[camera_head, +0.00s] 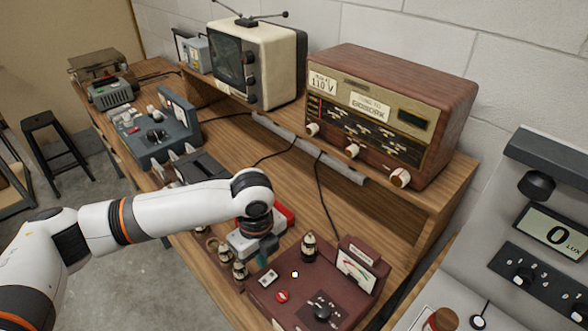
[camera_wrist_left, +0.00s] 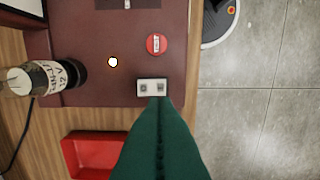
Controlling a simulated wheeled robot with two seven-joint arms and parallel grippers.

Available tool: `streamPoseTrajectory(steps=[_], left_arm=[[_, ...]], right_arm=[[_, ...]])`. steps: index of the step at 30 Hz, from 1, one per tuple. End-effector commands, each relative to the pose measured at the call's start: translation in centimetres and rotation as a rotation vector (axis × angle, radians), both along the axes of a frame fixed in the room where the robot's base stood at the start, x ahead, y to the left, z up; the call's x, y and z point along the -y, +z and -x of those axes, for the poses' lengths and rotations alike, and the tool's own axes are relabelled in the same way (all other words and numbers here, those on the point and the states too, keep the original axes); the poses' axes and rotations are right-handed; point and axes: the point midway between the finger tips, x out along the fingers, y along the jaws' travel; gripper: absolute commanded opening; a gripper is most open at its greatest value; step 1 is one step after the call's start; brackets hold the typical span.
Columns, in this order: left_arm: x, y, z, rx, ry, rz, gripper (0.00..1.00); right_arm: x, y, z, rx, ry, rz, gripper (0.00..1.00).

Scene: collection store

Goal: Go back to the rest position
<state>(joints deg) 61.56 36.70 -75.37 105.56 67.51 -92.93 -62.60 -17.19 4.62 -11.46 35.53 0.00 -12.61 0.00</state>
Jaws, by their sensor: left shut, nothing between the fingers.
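My left arm reaches in from the left over the wooden bench. My left gripper (camera_head: 262,256) is shut and empty, its teal fingers pointing down beside a maroon instrument box (camera_head: 258,295). In the left wrist view the closed green fingers (camera_wrist_left: 158,103) end at the lower edge of a small white switch plate (camera_wrist_left: 151,88) on the box top. I cannot tell whether they touch it. A glowing lamp (camera_wrist_left: 113,62) and a red round button (camera_wrist_left: 156,44) are nearby. My right gripper is not in view.
A dark bottle-like part with a pale label (camera_wrist_left: 48,76) stands near the fingers. A red tray (camera_wrist_left: 90,153) lies beside the box. A wooden radio (camera_head: 395,110), a television (camera_head: 258,62) and a grey device (camera_head: 160,138) stand farther back.

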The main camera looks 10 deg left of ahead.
Motion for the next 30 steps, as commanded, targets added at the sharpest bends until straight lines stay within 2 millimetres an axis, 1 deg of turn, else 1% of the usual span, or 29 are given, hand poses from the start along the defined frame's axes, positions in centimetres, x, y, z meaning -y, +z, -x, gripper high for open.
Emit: streamPoseTrajectory(steps=[2, 5, 8, 10, 12, 15, 18, 20, 23, 24, 26, 27, 30], left_arm=[[0.1, 0.0, 0.1, 0.0, 0.0, 0.001, 0.0], [0.9, -0.6, 0.7, 0.001, 0.009, 0.021, 0.0], [3.1, -1.6, 2.2, 0.009, 0.049, 0.078, 0.0], [5.1, -2.4, 3.7, 0.018, 0.107, 0.142, 0.0], [7.1, -2.9, 5.2, 0.027, 0.193, 0.215, 0.0], [9.0, -3.1, 6.9, 0.033, 0.354, 0.32, 0.0], [9.8, -3.3, 8.4, 0.03, 0.551, 0.411, 0.0], [9.7, -3.4, 9.1, 0.027, 0.685, 0.456, 0.0], [8.5, -3.9, 10.2, 0.021, 0.931, 0.508, 0.0], [7.7, -4.1, 10.7, 0.019, 1.036, 0.521, 0.0], [6.2, -4.6, 11.4, 0.022, 1.19, 0.527, 0.0], [5.1, -5.0, 12.0, 0.027, 1.285, 0.525, 0.0], [2.4, -5.8, 13.3, 0.044, 1.487, 0.505, 0.0]], right_arm=[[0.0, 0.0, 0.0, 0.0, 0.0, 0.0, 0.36], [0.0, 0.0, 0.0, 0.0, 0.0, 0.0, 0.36], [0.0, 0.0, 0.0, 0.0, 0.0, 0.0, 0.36], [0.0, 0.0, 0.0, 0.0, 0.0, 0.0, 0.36], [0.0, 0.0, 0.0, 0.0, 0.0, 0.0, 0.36], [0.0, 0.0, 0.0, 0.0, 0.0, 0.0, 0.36], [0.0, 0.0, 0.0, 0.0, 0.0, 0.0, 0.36], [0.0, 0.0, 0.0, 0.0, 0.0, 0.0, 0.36], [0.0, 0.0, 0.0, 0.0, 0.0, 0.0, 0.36], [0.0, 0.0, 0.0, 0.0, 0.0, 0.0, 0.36], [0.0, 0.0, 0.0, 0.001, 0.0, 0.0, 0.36], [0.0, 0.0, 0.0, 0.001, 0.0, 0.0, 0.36], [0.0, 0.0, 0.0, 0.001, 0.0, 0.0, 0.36]])
